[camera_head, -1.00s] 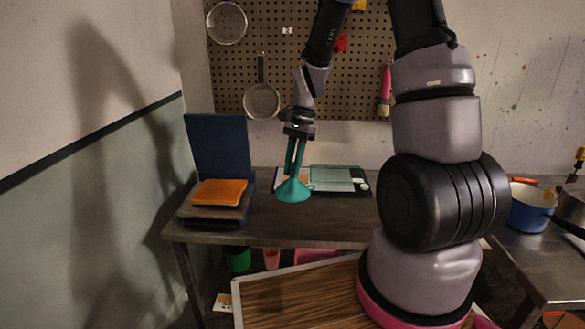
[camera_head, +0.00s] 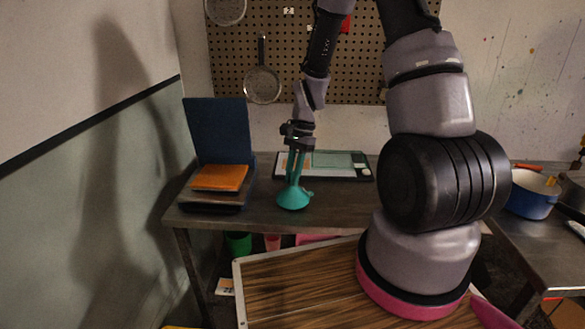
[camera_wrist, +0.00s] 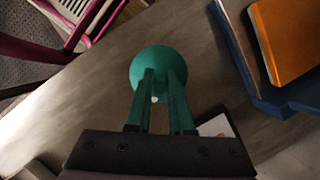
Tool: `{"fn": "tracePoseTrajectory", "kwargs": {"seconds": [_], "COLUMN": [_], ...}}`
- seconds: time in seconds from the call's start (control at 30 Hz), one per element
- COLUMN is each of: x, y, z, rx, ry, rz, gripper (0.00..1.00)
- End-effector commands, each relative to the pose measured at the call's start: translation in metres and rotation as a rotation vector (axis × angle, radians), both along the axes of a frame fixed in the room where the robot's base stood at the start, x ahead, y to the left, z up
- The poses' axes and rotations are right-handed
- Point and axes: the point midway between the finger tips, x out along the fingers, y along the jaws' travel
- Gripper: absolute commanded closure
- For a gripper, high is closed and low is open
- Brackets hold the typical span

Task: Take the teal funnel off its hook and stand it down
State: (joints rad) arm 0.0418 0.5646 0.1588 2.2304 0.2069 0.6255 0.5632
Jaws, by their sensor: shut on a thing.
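The teal funnel (camera_head: 293,199) is in my gripper (camera_head: 295,176), with its wide mouth facing down and its narrow end up between the fingers. It is over the left-middle part of the dark worktable (camera_head: 345,207). I cannot tell whether its rim touches the tabletop. In the wrist view the funnel (camera_wrist: 158,60) shows as a round green cone just beyond the two green fingers (camera_wrist: 159,88), which are shut on it. The funnel's stem is mostly hidden by the fingers.
A blue hinged thing (camera_head: 220,132) with an orange slab (camera_head: 220,177) stands left of the funnel. A flat pale-and-green board (camera_head: 335,162) lies behind it. Bare tabletop lies to the right. A pegboard (camera_head: 365,70) with a hanging pan (camera_head: 262,84) is behind.

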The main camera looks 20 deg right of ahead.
Motion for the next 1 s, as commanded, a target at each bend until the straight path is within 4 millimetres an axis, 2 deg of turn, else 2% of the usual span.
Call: {"fn": "tracePoseTrajectory", "kwargs": {"seconds": [0.4, 0.43, 0.5, 0.83, 1.0], "x": [0.0, 0.0, 0.0, 0.0, 0.005], "y": [0.0, 0.0, 0.0, 0.0, -0.005], "z": [-0.005, -0.005, -0.005, -0.003, 0.015], "rx": [0.0, 0.0, 0.0, -0.001, -0.001], "ry": [0.0, 0.0, 0.0, -0.001, -0.004], "rz": [0.0, 0.0, 0.0, 0.0, 0.0], "gripper": [1.0, 0.69, 0.45, 0.45, 0.45]}}
